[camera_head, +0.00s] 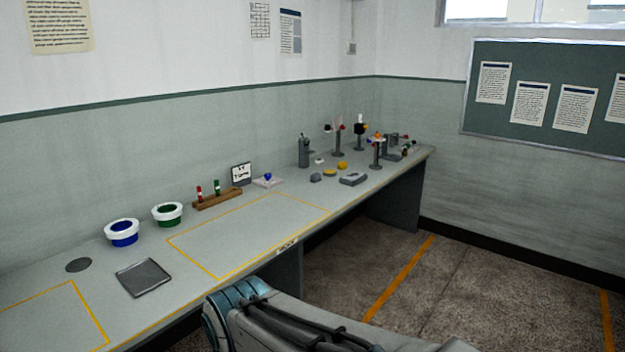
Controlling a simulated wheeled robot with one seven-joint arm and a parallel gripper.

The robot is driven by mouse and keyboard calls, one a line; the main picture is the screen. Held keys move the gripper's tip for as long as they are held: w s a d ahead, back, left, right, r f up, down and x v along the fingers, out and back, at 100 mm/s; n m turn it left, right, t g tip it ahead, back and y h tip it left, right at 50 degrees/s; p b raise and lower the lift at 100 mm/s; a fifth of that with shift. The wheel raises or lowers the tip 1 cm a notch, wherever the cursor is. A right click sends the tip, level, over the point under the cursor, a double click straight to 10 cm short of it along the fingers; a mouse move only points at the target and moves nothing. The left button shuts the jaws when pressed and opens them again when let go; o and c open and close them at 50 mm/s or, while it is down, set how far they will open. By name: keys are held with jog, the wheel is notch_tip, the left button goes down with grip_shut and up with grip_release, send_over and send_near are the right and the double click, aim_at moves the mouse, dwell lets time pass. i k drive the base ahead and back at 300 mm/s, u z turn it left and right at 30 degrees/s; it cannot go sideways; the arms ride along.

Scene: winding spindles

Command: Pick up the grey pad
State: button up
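Several grey things lie on the long workbench (215,285), and I cannot tell for certain which is the grey pad. A small rounded grey piece (316,177) lies toward the far end, beside yellow pieces (330,172). A larger flat grey block (353,179) lies just right of it, near the front edge. A dark grey round disc (77,265) lies flat at the near left. A dark square tray (143,277) lies right of the disc. My arm shows at the bottom middle, in front of the bench; my gripper is not in view.
Two white-rimmed pots, one blue (122,234) and one green (167,216), stand near the wall. A wooden rack (217,199) holds red and green spindles. Upright stands (338,140) crowd the far end. The yellow-outlined area (250,235) is bare.

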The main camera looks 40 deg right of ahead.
aim_at(315, 177)
jog(key=z, duration=1.2)
